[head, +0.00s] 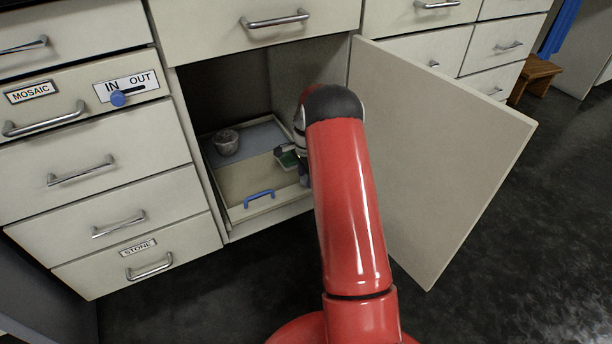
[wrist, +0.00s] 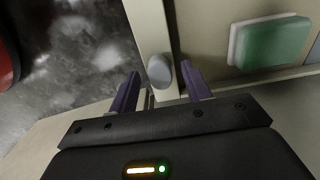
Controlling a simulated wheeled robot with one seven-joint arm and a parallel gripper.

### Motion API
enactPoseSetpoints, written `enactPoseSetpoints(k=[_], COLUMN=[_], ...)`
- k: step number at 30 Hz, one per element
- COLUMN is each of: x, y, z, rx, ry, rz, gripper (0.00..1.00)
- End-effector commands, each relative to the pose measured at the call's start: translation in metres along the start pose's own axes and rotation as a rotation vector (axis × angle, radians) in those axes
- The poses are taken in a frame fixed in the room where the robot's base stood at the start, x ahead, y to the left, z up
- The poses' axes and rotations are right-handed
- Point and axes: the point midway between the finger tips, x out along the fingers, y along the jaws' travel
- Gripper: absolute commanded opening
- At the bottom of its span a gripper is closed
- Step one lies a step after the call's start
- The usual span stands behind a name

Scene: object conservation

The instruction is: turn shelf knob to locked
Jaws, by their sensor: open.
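In the wrist view, a rounded grey knob (wrist: 159,70) sits on the front of the pale shelf edge. My gripper (wrist: 160,73) is open, with one dark purple finger on each side of the knob; I see a gap to the left finger, and the right finger is close to the knob. I cannot tell whether they touch. In the head view, the pull-out shelf (head: 232,213) with a blue handle (head: 259,195) is in the open cabinet. My red arm reaches to its right end and hides the knob and most of my gripper.
A green block (wrist: 270,42) on a pale base lies by the knob, also seen in the head view (head: 288,158). A grey bowl (head: 226,142) stands further back. The open cabinet door (head: 440,150) is right of my arm. Drawers (head: 100,170) with metal handles are left.

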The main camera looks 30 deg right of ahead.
Motion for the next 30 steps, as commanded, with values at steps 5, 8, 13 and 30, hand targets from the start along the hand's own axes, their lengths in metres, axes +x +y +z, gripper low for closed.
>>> enactPoseSetpoints(k=[5, 8, 13, 30], x=[-0.0003, -0.0004, -0.0005, -0.0014], y=[0.0000, 0.0000, -0.0001, -0.0003], z=[0.0001, 0.0002, 0.0002, 0.0010], rx=[0.000, -0.001, -0.001, 0.144], ry=[0.000, 0.000, 0.000, 0.001], rz=[0.000, 0.000, 0.000, 0.000], gripper=[0.47, 0.34, 0.12, 0.04])
